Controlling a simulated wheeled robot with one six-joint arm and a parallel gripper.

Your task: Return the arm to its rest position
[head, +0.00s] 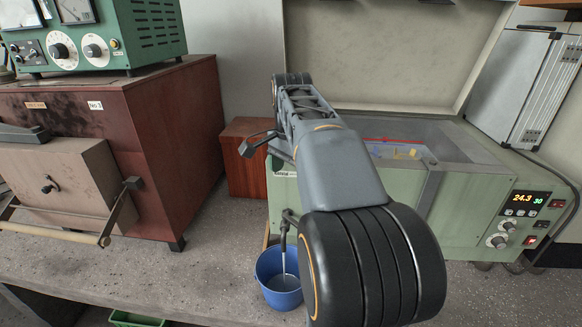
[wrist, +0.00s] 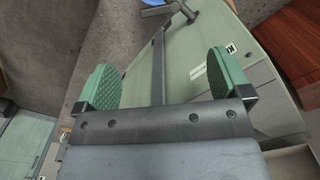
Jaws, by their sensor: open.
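My gripper (wrist: 163,75) is open and empty in the wrist view, with its two green ribbed pads wide apart. In the head view it (head: 258,143) is at the far end of my outstretched arm, mostly seen from behind, near the left front corner of the green water bath (head: 463,213). It looks to be above the bench, but its exact height is hard to tell. My forearm and a large black joint hide part of the bath's front and basin. No object is between the pads.
The bath's raised lid (head: 400,45) stands behind its open basin. A blue bucket (head: 279,292) stands below the bath's drain tap. A red-brown cabinet (head: 165,140) carrying a green instrument (head: 150,35) stands left. A wooden box (head: 240,180) is behind my gripper. Bare bench (head: 185,275) shows in front.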

